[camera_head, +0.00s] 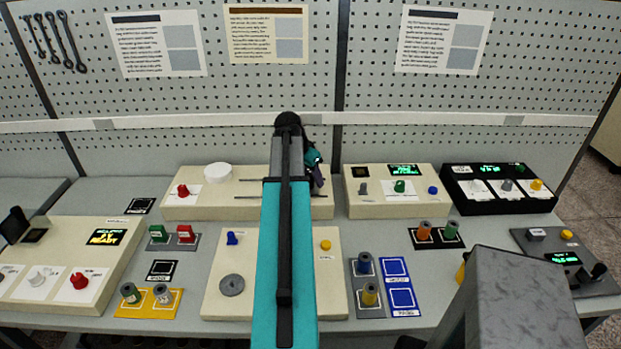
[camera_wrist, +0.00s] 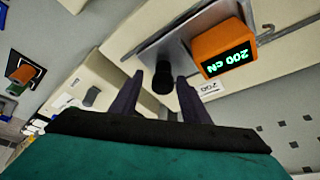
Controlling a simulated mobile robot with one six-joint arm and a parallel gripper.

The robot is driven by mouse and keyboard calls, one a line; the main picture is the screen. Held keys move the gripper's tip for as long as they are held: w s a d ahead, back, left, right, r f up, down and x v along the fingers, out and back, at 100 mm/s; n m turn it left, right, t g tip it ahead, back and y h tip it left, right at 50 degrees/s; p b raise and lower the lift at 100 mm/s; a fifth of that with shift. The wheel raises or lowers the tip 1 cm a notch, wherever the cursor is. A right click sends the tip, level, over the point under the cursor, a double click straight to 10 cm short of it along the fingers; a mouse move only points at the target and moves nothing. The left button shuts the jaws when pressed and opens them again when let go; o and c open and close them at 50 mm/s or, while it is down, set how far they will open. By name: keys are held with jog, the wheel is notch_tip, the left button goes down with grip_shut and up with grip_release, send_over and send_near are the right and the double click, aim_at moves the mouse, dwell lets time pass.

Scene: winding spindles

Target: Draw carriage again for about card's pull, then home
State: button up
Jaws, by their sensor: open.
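My gripper (camera_head: 317,178) is over the right end of the back left cream panel (camera_head: 180,207) in the head view. My arm hides what lies beneath it, so the carriage cannot be made out there. In the wrist view my gripper (camera_wrist: 161,80) is open, with two dark fingers. A black knob (camera_wrist: 163,82) shows between the fingers, with gaps at both sides; how deep it sits between them is unclear. A grey metal strip (camera_wrist: 150,45) runs behind the knob. Beside it an orange readout (camera_wrist: 222,50) shows 200 cN upside down. A small white card (camera_wrist: 209,87) seems to read 200.
The back left panel also carries a red knob (camera_head: 183,190), a white disc (camera_head: 218,172) and thin rods (camera_head: 262,197). A cream box (camera_head: 391,206) stands close to the right of my gripper. Several spools stand on coloured mats in front. Posters hang on the pegboard.

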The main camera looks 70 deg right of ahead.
grip_shut()
jog(key=shift+f, duration=0.1)
dwell(0.4)
